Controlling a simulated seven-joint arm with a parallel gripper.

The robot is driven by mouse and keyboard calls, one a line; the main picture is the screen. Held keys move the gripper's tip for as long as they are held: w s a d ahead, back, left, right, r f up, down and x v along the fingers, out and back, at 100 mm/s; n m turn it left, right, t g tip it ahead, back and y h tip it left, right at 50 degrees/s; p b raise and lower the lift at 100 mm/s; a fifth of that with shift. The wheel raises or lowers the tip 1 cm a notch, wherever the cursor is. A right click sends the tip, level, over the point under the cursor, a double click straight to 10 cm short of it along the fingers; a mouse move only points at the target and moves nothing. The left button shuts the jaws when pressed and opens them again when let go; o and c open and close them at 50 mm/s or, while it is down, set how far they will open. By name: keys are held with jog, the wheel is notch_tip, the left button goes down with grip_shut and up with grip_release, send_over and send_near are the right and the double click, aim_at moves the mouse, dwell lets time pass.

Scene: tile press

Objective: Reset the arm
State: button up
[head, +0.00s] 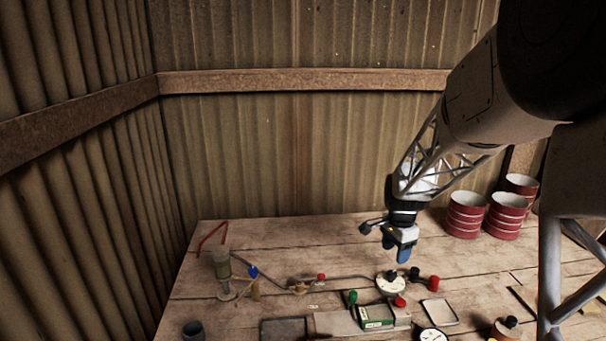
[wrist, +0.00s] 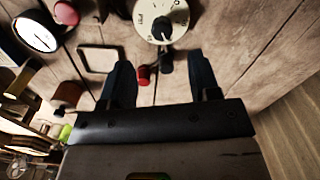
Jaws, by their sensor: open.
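My gripper (head: 396,252) hangs over the right part of the wooden table (head: 300,248), just behind the round white dial (head: 390,285). In the wrist view its two dark fingers (wrist: 160,85) are spread apart with nothing held between them. The dial with its black knob (wrist: 161,24) lies beyond the fingertips in that view. A red knob (wrist: 144,75) and a dark knob (wrist: 166,63) show between the fingertips, below them on the table. I cannot tell the exact height of the gripper.
A green box (head: 377,317) and a white-rimmed tray (head: 440,312) lie near the front. A pipe with a red valve (head: 321,277) runs leftward to a glass cylinder (head: 221,265). Red drums (head: 466,214) stand at the back right. The back middle of the table is clear.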

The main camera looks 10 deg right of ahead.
jog(key=s+a+r+n, duration=0.4)
jog(key=s+a+r, duration=0.1)
jog(key=s+r, duration=0.25)
jog(key=s+a+r+n+t, duration=0.1)
jog(key=s+a+r+n, duration=0.1)
jog(key=s, duration=0.7)
jog(key=s+a+r+n, duration=0.2)
jog(key=s+a+n, duration=0.2)
jog(key=s, duration=0.5)
jog(key=s+a+r+n+t, duration=0.1)
jog(key=s+a+r+n, duration=0.1)
jog(key=s, duration=0.7)
jog(key=a+n, duration=0.1)
jog(key=n, duration=0.1)
jog(key=shift+r+n+t, duration=0.15)
jog(key=shift+n+t, duration=0.15)
